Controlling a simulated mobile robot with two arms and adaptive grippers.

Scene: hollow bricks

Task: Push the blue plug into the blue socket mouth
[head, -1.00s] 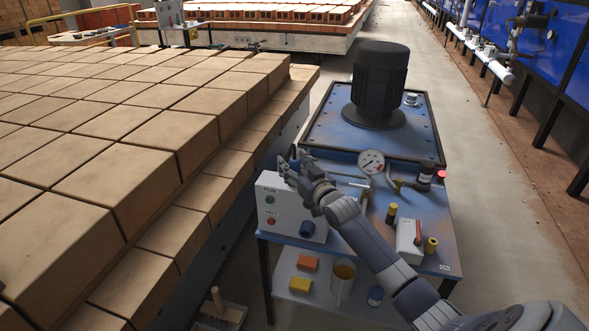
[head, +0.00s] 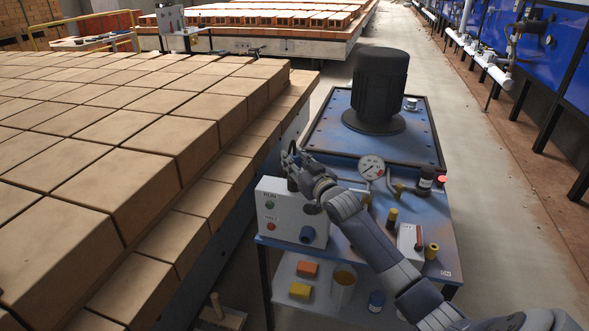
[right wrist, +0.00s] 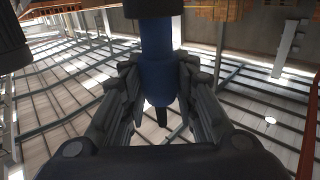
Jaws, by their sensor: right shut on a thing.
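The blue plug (right wrist: 158,78) is between the fingers of my right gripper in the right wrist view, with a dark tip below it. In the head view my right gripper (head: 294,162) is above the top of the pale control box, with the plug mostly hidden by the fingers. The blue socket (head: 307,234) is on the front face of the control box (head: 275,212), low and right of the green and red buttons. The gripper is apart from the socket, higher and behind it in the picture. My left gripper is not in view.
The box stands on a blue bench (head: 425,215) with a pressure gauge (head: 371,168), small yellow-black parts and a white switch box (head: 411,241). A large black motor (head: 377,92) stands behind. Stacked bricks (head: 150,125) fill the left. Air in front of the box is clear.

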